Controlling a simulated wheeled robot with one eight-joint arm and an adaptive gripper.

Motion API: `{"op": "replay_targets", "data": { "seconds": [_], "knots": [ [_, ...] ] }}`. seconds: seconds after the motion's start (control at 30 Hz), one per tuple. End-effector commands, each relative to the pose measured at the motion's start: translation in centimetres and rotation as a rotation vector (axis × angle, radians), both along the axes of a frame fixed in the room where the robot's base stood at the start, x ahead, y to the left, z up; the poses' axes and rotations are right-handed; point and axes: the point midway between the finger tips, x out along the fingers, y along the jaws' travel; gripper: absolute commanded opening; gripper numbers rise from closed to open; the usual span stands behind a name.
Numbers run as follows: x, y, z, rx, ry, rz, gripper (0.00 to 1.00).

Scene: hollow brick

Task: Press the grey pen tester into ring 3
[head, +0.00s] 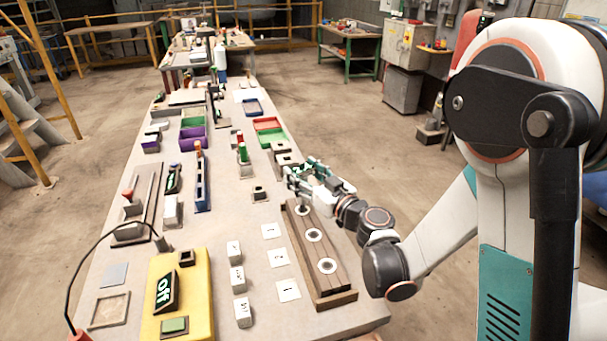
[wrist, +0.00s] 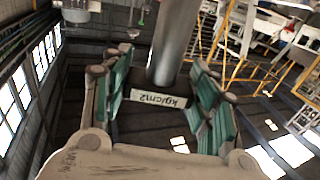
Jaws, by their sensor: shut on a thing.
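The grey pen tester is a smooth grey cylinder (wrist: 175,45) with a dark collar and a "kg/cm2" label (wrist: 160,101) in the wrist view. My gripper (wrist: 165,88) is shut on it, with green-padded fingers on either side. In the head view my gripper (head: 308,176) is over the far end of the brown wooden block (head: 335,282). Fingers hide most of the tester.
Two nearer rings, the middle one (head: 314,236) and the near one (head: 327,265), look empty. White blocks (head: 237,279) and a yellow panel (head: 180,298) with an "Off" display stand left. Small dark fixtures and coloured trays (head: 268,125) lie beyond my gripper.

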Motion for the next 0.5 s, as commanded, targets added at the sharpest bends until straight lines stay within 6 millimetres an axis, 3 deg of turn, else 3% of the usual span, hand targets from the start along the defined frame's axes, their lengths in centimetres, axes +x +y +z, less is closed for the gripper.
{"op": "replay_targets", "data": {
  "seconds": [0.27, 0.5],
  "knots": [
    [0.0, 0.0, 0.0, -0.003, 0.0, 0.0, 0.33],
    [-0.1, 0.0, 1.4, -0.001, 0.0, 0.0, 0.33]
  ]
}}
